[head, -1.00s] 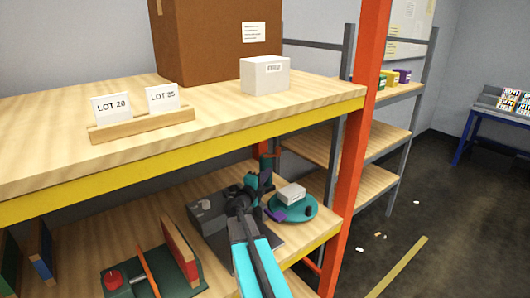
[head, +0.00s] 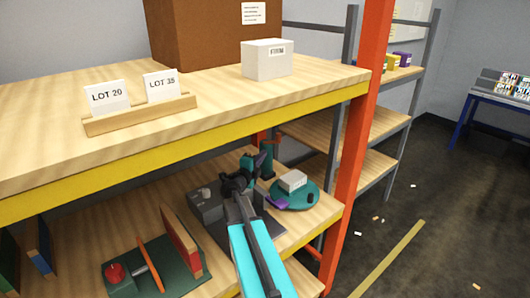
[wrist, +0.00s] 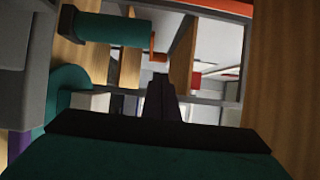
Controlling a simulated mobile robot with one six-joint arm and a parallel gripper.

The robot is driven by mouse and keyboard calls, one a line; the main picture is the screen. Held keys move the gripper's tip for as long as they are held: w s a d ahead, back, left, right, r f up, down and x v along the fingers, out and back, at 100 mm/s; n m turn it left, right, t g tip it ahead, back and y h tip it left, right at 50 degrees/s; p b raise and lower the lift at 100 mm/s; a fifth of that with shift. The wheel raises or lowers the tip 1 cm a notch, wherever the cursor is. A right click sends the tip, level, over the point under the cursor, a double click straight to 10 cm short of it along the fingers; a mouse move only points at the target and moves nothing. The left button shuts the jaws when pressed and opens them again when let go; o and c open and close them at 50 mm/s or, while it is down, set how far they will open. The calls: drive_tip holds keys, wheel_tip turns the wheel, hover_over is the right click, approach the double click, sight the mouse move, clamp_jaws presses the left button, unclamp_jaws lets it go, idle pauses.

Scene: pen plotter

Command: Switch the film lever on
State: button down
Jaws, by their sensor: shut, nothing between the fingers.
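On the lower shelf stands a small machine with a grey block (head: 206,204) and a teal round plate (head: 292,204) carrying a white box (head: 292,181). A teal upright (head: 267,160) stands behind the plate. In the wrist view a teal cylinder (wrist: 112,29) has a small orange piece (wrist: 153,44) at its end, which may be the film lever; I cannot be sure of its setting. My gripper (head: 247,164) is near the upright, partly hidden by my arm. In the wrist view its dark fingers (wrist: 161,84) are together and empty, below the orange piece in the picture.
The upper shelf's yellow beam (head: 200,130) runs above my arm and an orange post (head: 355,160) stands to the right. A purple piece (head: 275,201) lies by the plate. A green fixture with a red knob (head: 115,271) sits at front left.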

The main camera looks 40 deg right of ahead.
sight(277, 138)
drive_tip(key=shift+p+x, duration=2.65)
drive_tip(key=shift+x, duration=4.1)
drive_tip(key=shift+d, duration=0.1)
drive_tip(key=shift+t+b, duration=0.3)
drive_tip(key=shift+b, duration=0.15)
